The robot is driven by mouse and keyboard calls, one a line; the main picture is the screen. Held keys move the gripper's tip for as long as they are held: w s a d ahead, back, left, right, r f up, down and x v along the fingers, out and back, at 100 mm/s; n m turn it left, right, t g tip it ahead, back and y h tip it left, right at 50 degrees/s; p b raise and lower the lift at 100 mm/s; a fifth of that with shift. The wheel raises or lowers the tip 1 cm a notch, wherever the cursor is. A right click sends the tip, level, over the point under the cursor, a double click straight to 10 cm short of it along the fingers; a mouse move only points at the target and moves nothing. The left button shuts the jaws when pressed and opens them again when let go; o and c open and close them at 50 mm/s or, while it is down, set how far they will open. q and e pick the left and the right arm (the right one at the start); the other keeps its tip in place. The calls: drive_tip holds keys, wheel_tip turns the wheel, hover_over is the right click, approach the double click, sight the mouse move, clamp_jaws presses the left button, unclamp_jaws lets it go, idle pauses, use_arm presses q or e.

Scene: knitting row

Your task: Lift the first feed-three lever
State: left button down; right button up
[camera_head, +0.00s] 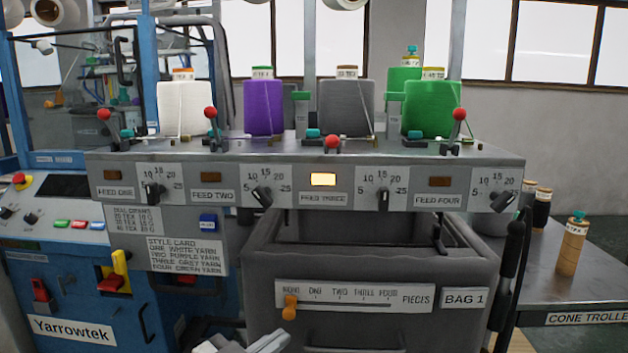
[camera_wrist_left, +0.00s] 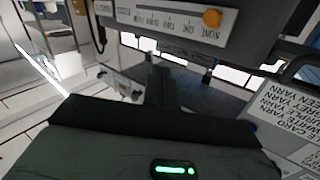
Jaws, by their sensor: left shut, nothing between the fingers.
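The feed-three lever has a red ball (camera_head: 333,142) that sits low at the shelf's front edge, above the feed-three label (camera_head: 323,198). The red balls of feed one (camera_head: 104,114), feed two (camera_head: 210,113) and feed four (camera_head: 459,114) stand higher on upright levers. The feed-three lamp (camera_head: 323,179) glows yellow. My left gripper (camera_head: 266,343) is at the bottom edge of the head view, well below the lever and in front of the bag bin. In the left wrist view its dark fingers (camera_wrist_left: 160,88) are shut and empty. My right gripper does not show.
The bag bin (camera_head: 372,262) juts out under the feed panel, with an orange slider knob (camera_head: 289,308), also in the left wrist view (camera_wrist_left: 212,18). Yarn cones, such as the grey one (camera_head: 346,108), stand behind the levers. A trolley (camera_head: 570,285) is at the right.

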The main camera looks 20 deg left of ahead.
use_arm(q)
wheel_tip(320, 180, up, 20)
drive_tip(key=s+a+m+t+h+b, duration=0.1)
drive_tip(key=a+m+t+h+b, duration=0.1)
drive_tip(key=a+m+t+h, duration=0.1)
drive_tip(key=m+t+h, duration=0.1)
drive_tip(key=m+h, duration=0.1)
drive_tip(key=shift+s+r+m+h, duration=0.2)
drive_tip(key=shift+s+m+h, duration=0.1)
drive_tip(key=shift+h, duration=0.1)
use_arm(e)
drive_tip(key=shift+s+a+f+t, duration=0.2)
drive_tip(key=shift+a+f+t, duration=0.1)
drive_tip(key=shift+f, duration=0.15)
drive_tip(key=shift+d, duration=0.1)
use_arm(q)
drive_tip(key=p, duration=0.6)
approach(327, 145)
drive_tip(key=x, duration=0.6)
drive_tip(key=shift+r, duration=0.1)
drive_tip(key=shift+w+d+p, duration=0.25)
drive_tip(key=shift+w+p, duration=0.05)
drive_tip(key=shift+w, duration=0.05)
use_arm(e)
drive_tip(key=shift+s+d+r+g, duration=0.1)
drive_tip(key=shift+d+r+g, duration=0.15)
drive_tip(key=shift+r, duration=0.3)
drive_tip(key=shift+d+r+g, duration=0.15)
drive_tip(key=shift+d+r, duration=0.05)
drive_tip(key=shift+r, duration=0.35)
